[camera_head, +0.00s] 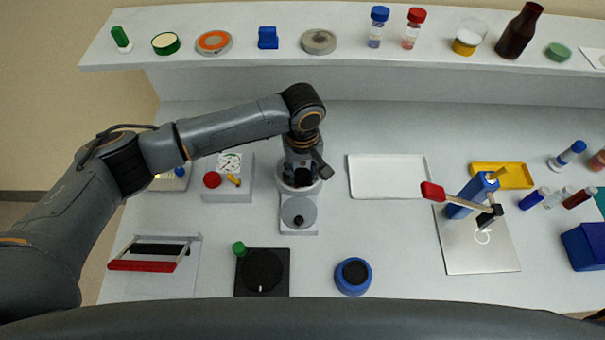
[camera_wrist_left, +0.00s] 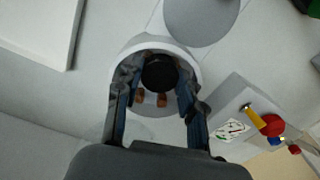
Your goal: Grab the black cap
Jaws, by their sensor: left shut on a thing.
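The black cap (camera_wrist_left: 160,72) shows in the left wrist view as a dark round top between the fingers of my left gripper (camera_wrist_left: 157,90). The gripper is shut on it. The cap is over the round white end of a pale device with a grey disc (camera_wrist_left: 203,14); I cannot tell whether it still touches the device. In the head view my left gripper (camera_head: 305,174) points down over the back end of this device (camera_head: 298,212), and its fingers and wrist hide the cap. My right gripper is not in view.
A box with a red button (camera_head: 211,180) stands just left of the device. A white tray (camera_head: 388,178) lies to the right. In front are a black dial plate (camera_head: 263,272) and a blue round holder (camera_head: 353,277). A shelf (camera_head: 270,65) with several items runs behind.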

